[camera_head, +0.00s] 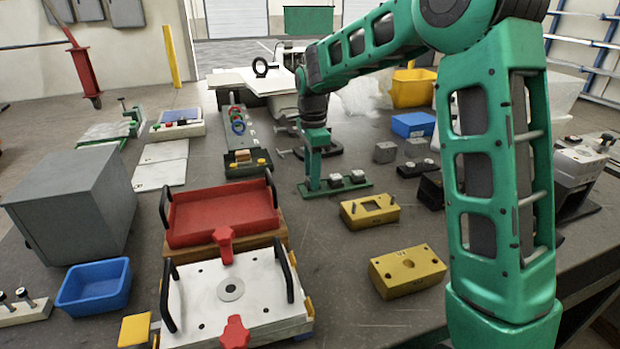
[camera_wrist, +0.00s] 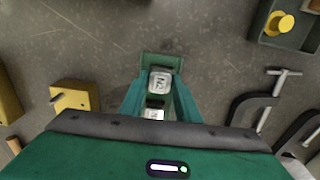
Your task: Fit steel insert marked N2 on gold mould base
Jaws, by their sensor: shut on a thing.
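My gripper (camera_head: 312,184) points straight down at the left end of a small green tray (camera_head: 364,185). In the wrist view its fingers (camera_wrist: 160,88) close around a steel insert (camera_wrist: 160,82) whose mark appears to read N2. A second steel insert (camera_wrist: 154,114) shows behind it. In the head view, two steel inserts (camera_head: 335,181) (camera_head: 358,176) stand right of the fingers; the gripped one is hidden there. Two gold-yellow blocks lie right of centre: one with a rectangular opening and pins (camera_head: 354,217), one with round holes (camera_head: 390,277).
A red tray-like base (camera_head: 215,205) and a white plate with black handles (camera_head: 190,285) stand front left. A blue bin (camera_head: 95,287) and grey cabinet (camera_head: 75,200) are further left. Black clamps (camera_wrist: 247,107) lie beside the tray. Bench between tray and yellow blocks is mostly clear.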

